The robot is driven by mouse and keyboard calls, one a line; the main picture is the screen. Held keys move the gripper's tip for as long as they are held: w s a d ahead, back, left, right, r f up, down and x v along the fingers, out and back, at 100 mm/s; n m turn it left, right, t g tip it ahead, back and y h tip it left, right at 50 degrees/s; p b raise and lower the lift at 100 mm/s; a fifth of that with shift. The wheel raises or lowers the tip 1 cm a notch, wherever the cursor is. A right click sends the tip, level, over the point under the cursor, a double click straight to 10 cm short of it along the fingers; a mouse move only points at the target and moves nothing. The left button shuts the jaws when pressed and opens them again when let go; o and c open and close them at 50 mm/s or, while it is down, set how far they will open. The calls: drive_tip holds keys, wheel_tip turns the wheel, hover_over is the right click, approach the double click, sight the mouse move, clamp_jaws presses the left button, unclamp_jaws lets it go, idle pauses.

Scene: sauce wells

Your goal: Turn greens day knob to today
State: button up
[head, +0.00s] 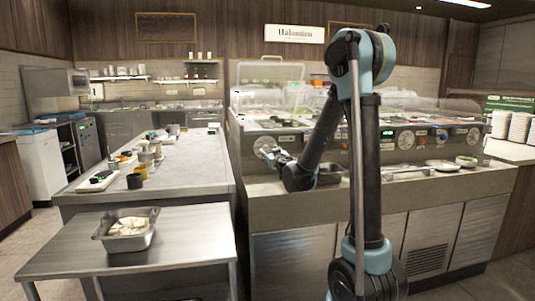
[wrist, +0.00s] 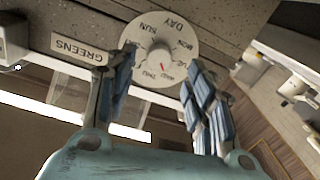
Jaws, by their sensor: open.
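The greens day knob is a small pale knob (wrist: 159,60) at the centre of a round white dial (wrist: 158,27) marked DAY, with day names around its rim. A short red mark on the knob points toward the lower rim; the exact day there is hard to read. A GREENS label (wrist: 78,48) sits left of the dial. In the head view, the dial (head: 264,146) is on the counter's front panel. My gripper (wrist: 160,90) is open, its blue-padded fingers apart near the dial's lower edge; contact with the knob cannot be told. It also shows in the head view (head: 272,155).
More dials and labels line the counter's front panel (head: 410,138). A ledge below it holds small dishes (head: 442,165). A steel table (head: 180,235) with a metal pan (head: 127,243) stands at left. Open floor lies at lower left.

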sight(267, 149)
drive_tip(key=shift+x, duration=2.75)
drive_tip(key=c, duration=1.1)
